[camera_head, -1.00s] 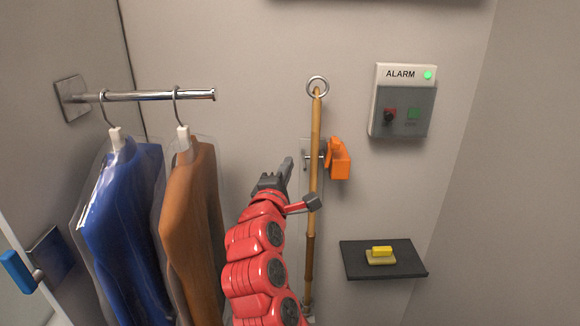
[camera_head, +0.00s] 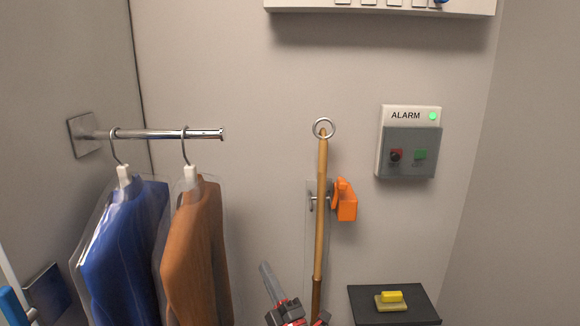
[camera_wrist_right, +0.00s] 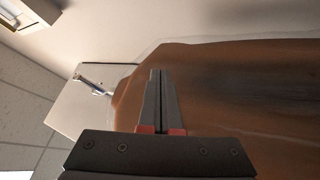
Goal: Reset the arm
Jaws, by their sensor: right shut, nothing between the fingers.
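My right gripper (camera_head: 272,284) is at the bottom middle of the head view, left of the wooden pole and right of the brown garment. Its fingers point up and are shut with nothing between them. In the right wrist view the closed fingers (camera_wrist_right: 160,98) lie in front of the brown garment (camera_wrist_right: 235,85), which looks sideways there. I cannot tell the gap between them. Most of my right arm is below the head view. My left gripper does not show.
A blue garment (camera_head: 125,245) and a brown one (camera_head: 196,245) hang on a rail (camera_head: 160,134).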

